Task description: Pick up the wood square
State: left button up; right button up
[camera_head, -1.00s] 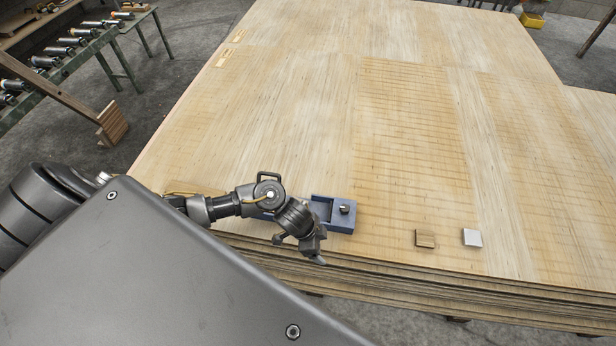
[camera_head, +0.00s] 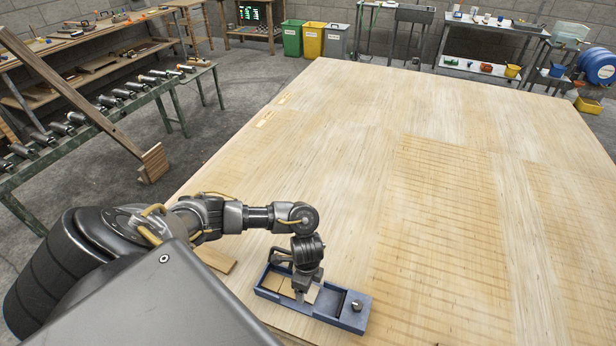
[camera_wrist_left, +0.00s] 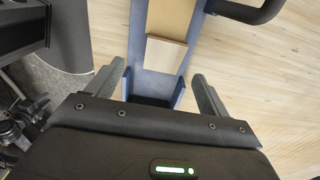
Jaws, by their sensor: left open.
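A blue tray (camera_head: 345,320) lies on the veneer stack, below my left gripper (camera_head: 301,290). The gripper points down over the tray, its fingers apart. In the left wrist view, the left gripper (camera_wrist_left: 158,70) is open, with a finger on each side of the blue tray (camera_wrist_left: 138,45). A light wood square (camera_wrist_left: 166,53) lies in the tray, just ahead of the fingertips and apart from them. A tan wood surface (camera_wrist_left: 170,17) lies behind it. In the head view, wood (camera_head: 278,281) shows in the tray, partly hidden by the gripper. My right gripper is not in view.
The broad veneer stack (camera_head: 470,230) is mostly clear right of and beyond the tray. A flat wood piece (camera_head: 215,258) lies left of the tray. A dark handle (camera_wrist_left: 255,10) stands beside the tray. A roller conveyor (camera_head: 100,110) is at the left.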

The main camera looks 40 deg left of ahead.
pick_arm(q)
jog(key=shift+f, duration=0.45)
jog(key=shift+a+f, duration=0.1)
jog(key=shift+a, duration=0.05)
jog(key=shift+a+f, duration=0.1)
jog(key=shift+f, duration=0.25)
jog(key=f, duration=0.4)
jog(key=shift+w+a+f+b, duration=0.2)
jog(key=shift+a+b, duration=0.1)
jog(key=shift+b, duration=0.1)
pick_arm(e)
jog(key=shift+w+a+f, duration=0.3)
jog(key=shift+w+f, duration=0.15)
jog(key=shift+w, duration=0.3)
pick_arm(q)
jog(key=shift+c, duration=1)
jog(key=c, duration=0.9)
jog(key=shift+c, duration=0.2)
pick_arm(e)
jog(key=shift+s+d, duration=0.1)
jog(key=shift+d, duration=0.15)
